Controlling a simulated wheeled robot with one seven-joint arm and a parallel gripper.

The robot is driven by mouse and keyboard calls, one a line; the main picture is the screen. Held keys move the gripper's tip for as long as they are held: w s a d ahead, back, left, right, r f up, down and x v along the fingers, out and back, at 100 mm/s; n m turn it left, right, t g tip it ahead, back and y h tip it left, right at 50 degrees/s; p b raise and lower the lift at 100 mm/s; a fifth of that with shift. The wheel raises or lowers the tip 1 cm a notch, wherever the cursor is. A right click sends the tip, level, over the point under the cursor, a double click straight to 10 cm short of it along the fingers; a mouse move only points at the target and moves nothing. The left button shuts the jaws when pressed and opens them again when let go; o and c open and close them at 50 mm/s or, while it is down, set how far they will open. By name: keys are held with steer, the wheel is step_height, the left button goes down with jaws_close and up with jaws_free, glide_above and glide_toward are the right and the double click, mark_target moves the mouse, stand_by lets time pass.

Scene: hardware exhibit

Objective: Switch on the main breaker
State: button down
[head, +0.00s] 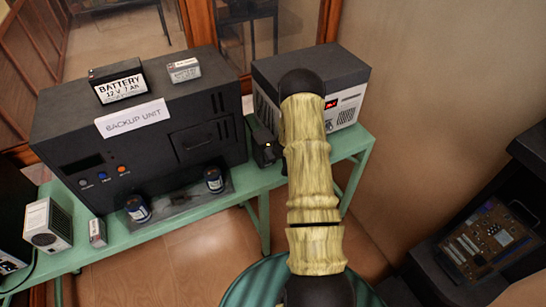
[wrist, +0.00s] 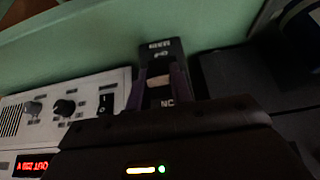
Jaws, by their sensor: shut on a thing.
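The main breaker (wrist: 162,50) is a small black box with white lettering, seen from above in the wrist view. A pale lever (wrist: 158,82) shows on its face. My gripper (wrist: 159,88) has its two dark purple fingers on either side of this lever and is shut on it. In the head view the breaker (head: 264,150) is a small dark box on the green table between two larger units. My arm hides my gripper there. The lever's exact position is hard to read in the dim wrist view.
The black backup unit (head: 150,155) with batteries on top stands left of the breaker on the green table (head: 262,185). A grey unit with a red display (head: 332,104) stands right of it. A dark cabinet (head: 440,235) with a circuit board is at the right.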

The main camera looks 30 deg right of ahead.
steer(key=c, duration=1.2)
jaws_free()
steer(key=shift+c, duration=0.2)
steer(key=shift+r, duration=0.1)
steer(key=b+v, duration=0.1)
steer(key=v, duration=1.6)
steer(key=shift+s+r, duration=0.1)
